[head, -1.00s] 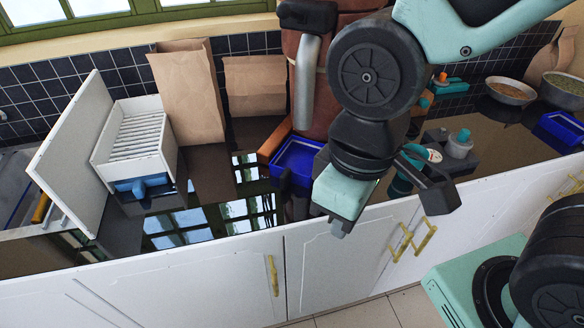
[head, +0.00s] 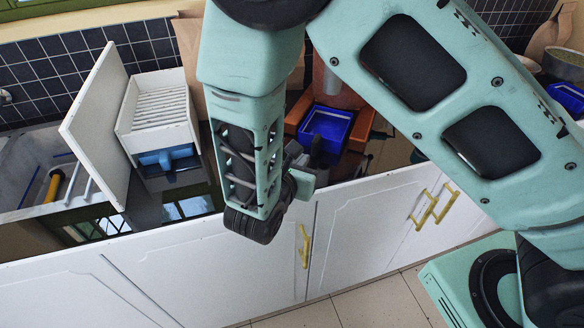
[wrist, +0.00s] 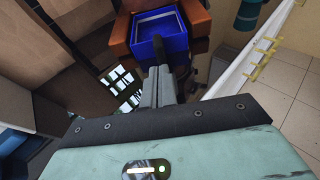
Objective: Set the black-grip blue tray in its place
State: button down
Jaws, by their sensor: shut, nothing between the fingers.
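The blue tray (head: 327,122) sits between the orange-brown sides of the machine on the counter, and its open top is empty. It also shows in the wrist view (wrist: 150,48), where a dark grip (wrist: 187,48) sticks out from its near side. My gripper (wrist: 158,70) is shut and empty, with its fingertips close to the tray's front beside the grip. I cannot tell whether they touch it.
Orange-brown machine sides (wrist: 120,33) flank the tray closely. Another blue tray (head: 567,98) lies far right. Paper bags (wrist: 35,70) stand nearby.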

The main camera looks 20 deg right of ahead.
aim_at(314, 147)
jog(key=shift+f+b+x, duration=0.2)
jog(key=shift+b+x, duration=0.15)
jog(key=shift+x, duration=0.6)
jog(key=shift+f+b+x, duration=0.25)
jog(key=shift+b+x, duration=0.05)
jog(key=shift+x, duration=0.7)
jog(key=shift+f+b+x, duration=0.2)
jog(key=shift+b+x, duration=0.15)
jog(key=shift+x, duration=0.6)
jog(key=shift+w+d, duration=0.7)
jog(key=shift+w, duration=0.25)
jog(key=shift+p+v, duration=0.55)
jog(key=shift+v, duration=2.65)
